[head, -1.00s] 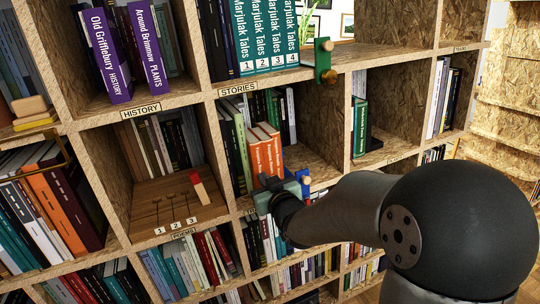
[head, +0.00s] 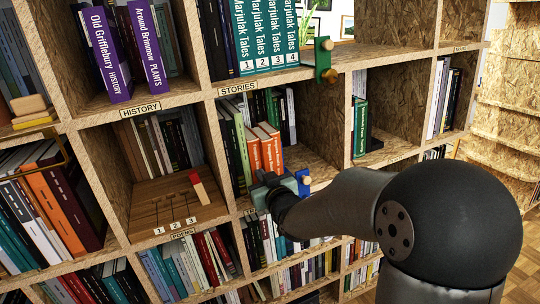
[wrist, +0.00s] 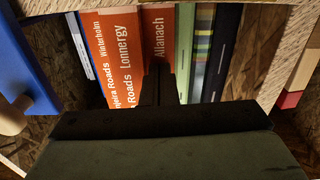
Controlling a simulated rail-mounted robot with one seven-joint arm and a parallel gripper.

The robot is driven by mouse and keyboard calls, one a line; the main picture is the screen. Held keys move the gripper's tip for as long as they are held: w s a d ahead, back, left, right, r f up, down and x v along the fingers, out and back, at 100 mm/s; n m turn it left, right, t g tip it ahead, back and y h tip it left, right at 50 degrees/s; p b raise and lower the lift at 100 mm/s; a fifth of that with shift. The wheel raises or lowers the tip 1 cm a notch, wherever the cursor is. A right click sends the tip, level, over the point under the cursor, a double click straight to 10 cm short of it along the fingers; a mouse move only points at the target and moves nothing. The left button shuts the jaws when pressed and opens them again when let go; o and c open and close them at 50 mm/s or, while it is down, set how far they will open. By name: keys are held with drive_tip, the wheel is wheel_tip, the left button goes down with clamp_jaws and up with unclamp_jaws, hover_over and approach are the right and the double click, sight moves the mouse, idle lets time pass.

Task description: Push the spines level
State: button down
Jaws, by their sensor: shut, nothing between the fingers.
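Several orange books (head: 266,151) stand upright side by side in the middle cubby under the STORIES label. How level the spines are is hard to judge.
Green books (head: 240,150) stand left of the orange ones. A blue bookend (head: 303,182) with a wooden knob is right of my gripper; it also shows in the wrist view (wrist: 25,65). A green bookend (head: 323,62) is on the shelf above. The cubby's right side is bare.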

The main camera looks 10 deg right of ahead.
drive_tip(key=shift+w, duration=0.4)
drive_tip(key=shift+s, duration=0.1)
drive_tip(key=s+d, duration=0.1)
drive_tip(key=s, duration=0.6)
drive_tip(key=shift+s, duration=0.15)
idle(0.3)
drive_tip(key=s+d+p, duration=0.3)
drive_tip(key=d+p, duration=0.1)
drive_tip(key=p, duration=1.1)
drive_tip(key=w+a+p, duration=0.1)
drive_tip(key=w, duration=0.6)
drive_tip(key=shift+w+a+r, duration=0.2)
drive_tip(key=shift+w+a, duration=0.05)
